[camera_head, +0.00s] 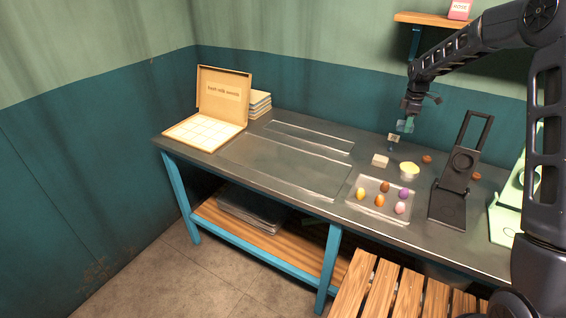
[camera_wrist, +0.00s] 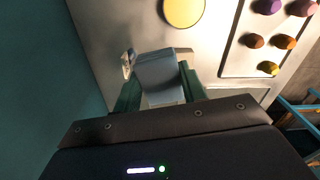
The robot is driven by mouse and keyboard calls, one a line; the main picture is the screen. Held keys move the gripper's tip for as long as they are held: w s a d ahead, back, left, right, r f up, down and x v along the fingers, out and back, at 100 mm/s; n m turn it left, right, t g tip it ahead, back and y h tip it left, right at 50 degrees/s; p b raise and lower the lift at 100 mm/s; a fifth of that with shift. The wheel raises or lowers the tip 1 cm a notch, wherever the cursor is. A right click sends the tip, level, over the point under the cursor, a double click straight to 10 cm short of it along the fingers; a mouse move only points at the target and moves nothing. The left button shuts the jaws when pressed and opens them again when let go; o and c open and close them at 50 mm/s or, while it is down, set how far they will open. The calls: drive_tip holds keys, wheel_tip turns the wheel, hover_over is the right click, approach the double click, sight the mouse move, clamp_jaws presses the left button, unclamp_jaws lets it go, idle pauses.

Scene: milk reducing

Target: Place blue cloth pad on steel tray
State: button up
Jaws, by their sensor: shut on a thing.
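My gripper (camera_head: 405,125) is above the back right part of the table. In the wrist view its green fingers (camera_wrist: 160,92) are shut on a grey-blue block-like pad (camera_wrist: 158,70), which appears to be the blue cloth pad. In the head view the pad is too small to make out clearly. A shallow metallic tray (camera_head: 355,212) lies below and in front of my gripper, with several coloured egg-like pieces on it; it also shows at the right of the wrist view (camera_wrist: 228,62). Larger flat clear or metallic sheets (camera_head: 265,165) lie to the left. I cannot tell which is the steel tray.
A black stand (camera_head: 455,185) is to the right. An open box (camera_head: 222,100) stands at the far left. A slatted stool (camera_head: 390,295) is in front.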

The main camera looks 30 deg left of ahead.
drive_tip(key=s+a+r+n, duration=0.3)
drive_tip(key=s+a+n, duration=0.5)
drive_tip(key=s+a, duration=0.55)
drive_tip(key=r+n, duration=0.1)
drive_tip(key=n, duration=0.7)
hover_over(323, 182)
wheel_tip(323, 182, down, 19)
drive_tip(key=shift+w+f, duration=0.1)
drive_tip(key=shift+f, duration=0.1)
drive_tip(key=o, duration=1)
drive_tip(key=shift+c, duration=0.2)
wheel_tip(323, 182, up, 12)
drive_tip(key=shift+r, duration=0.2)
